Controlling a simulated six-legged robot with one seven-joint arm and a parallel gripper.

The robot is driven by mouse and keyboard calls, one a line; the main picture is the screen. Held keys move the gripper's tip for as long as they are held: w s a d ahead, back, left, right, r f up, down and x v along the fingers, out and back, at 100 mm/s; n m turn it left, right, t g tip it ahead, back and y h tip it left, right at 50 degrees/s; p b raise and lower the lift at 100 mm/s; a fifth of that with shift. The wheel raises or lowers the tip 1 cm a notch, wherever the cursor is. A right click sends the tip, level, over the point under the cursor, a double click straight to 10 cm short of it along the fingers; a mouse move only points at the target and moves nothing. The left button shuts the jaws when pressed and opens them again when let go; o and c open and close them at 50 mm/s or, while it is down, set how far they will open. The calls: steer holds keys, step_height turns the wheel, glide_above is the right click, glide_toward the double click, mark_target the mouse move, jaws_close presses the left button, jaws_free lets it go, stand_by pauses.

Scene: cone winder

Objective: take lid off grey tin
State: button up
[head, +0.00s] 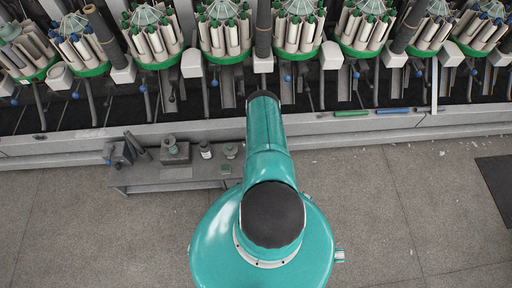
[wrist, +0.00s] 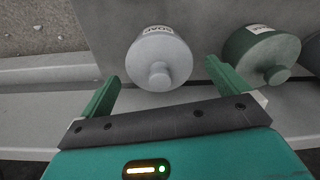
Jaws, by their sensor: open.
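The grey tin (wrist: 143,57) stands on the grey bench in the wrist view. Its round pale-grey lid has a small knob (wrist: 160,74) in the middle, and a white label with dark letters shows on its far side. The lid is on the tin. My gripper (wrist: 162,71) is open and empty, with its green fingers on either side of the lid's near part; I cannot tell the height gap. A green tin (wrist: 258,52) with a knobbed lid stands to the right, close to the right finger. In the head view my gripper is hidden.
A third dark tin (wrist: 313,54) is cut off at the wrist view's right edge. Open floor (head: 70,225) lies in front.

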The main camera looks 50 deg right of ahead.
steer(key=shift+f, duration=0.15)
steer(key=c, duration=0.8)
steer(key=shift+c, duration=0.2)
steer(key=shift+r, duration=0.9)
steer(key=s+a+r, duration=0.3)
steer(key=a+r, duration=0.8)
steer(key=a, duration=0.2)
steer(key=shift+s+a, duration=0.2)
steer(key=shift+a, duration=0.05)
